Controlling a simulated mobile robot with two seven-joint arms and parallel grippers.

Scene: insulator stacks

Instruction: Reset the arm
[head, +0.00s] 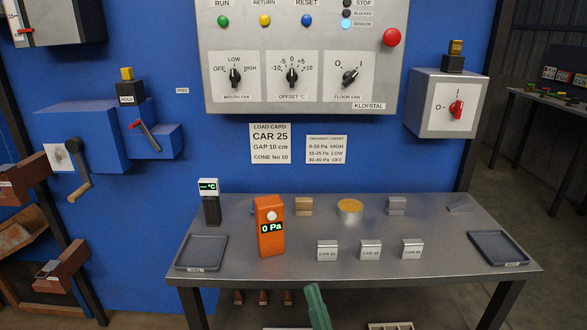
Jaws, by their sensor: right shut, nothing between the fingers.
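My right gripper (316,292) shows only as a narrow green tip at the bottom middle. It overlaps the front edge of the steel table (450,230) and appears shut and empty, apart from the things on the tabletop. The rest of it is cut off by the lower picture edge. My left gripper is not in view.
An orange meter (270,227) reading 0 Pa stands near the front edge, beside a dark tray (202,252). Three small CAR blocks (370,250) stand right of it; another tray (498,247) lies at far right. A control panel (300,95) hangs behind.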

